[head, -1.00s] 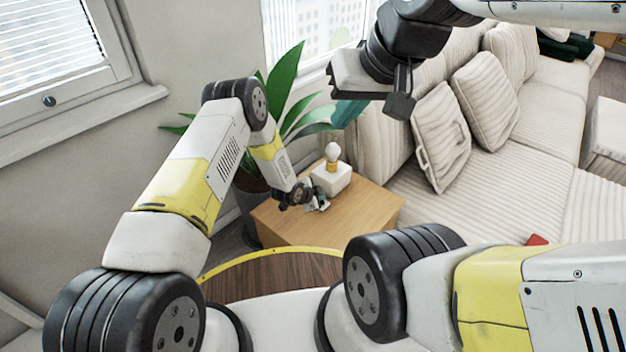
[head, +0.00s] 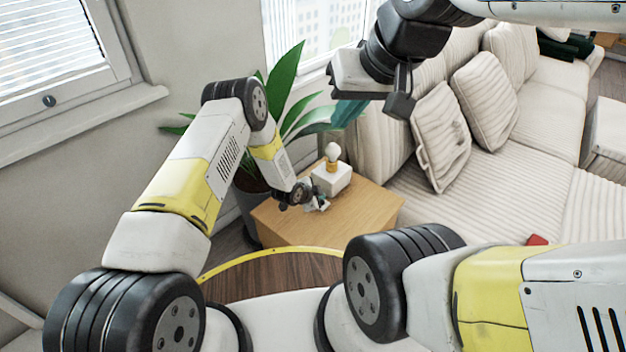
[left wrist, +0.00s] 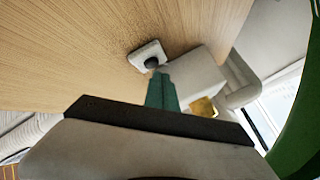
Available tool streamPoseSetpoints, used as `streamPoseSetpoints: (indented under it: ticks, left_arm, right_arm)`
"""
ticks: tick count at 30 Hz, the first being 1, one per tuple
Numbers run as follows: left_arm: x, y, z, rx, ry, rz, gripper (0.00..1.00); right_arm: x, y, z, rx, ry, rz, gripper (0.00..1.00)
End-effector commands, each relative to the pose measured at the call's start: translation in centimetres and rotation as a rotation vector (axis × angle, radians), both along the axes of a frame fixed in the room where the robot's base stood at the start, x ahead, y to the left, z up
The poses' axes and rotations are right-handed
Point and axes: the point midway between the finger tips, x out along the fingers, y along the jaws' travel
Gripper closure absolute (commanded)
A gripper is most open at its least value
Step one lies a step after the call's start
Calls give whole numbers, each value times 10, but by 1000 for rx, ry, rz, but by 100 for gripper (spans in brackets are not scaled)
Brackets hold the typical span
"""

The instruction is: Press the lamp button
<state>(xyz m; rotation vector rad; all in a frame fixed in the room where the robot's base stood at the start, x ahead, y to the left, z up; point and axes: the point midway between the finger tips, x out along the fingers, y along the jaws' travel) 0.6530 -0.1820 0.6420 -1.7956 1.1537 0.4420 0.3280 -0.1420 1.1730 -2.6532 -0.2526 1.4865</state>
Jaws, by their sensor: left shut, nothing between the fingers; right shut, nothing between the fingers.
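The lamp (head: 331,178) has a white block base, a gold collar and a round bulb, and stands upright on the wooden side table (head: 365,208). The left wrist view shows its base (left wrist: 193,75) and the gold collar. A small white switch (left wrist: 143,52) with a round black button (left wrist: 153,62) lies on the table beside the lamp. My left gripper (left wrist: 160,84) is shut and empty, its green tips at the button's edge; I cannot tell whether they touch it. In the head view it is small, in front of the lamp. My right gripper (head: 400,104) is shut and empty, raised at the top.
A potted plant (head: 285,95) stands behind and left of the table. A striped sofa (head: 500,165) with cushions is on the right. A window (head: 310,40) and wall are behind. The table's right part is clear.

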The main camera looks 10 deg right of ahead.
Motion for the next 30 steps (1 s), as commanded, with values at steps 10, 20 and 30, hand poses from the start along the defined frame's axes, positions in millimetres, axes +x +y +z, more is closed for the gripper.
streamPoseSetpoints:
  ticks: [10, 20, 30]
  left_arm:
    - [0, 0, 0, 0, 0, 0, 100]
    - [0, 0, -9, 0, 0, 0, 100]
    - [0, 0, -9, 0, 0, 0, 100]
  right_arm:
    - [0, 0, 0, 0, 0, 0, 100]
    - [0, 0, 0, 0, 0, 0, 100]
    - [0, 0, 0, 0, 0, 0, 100]
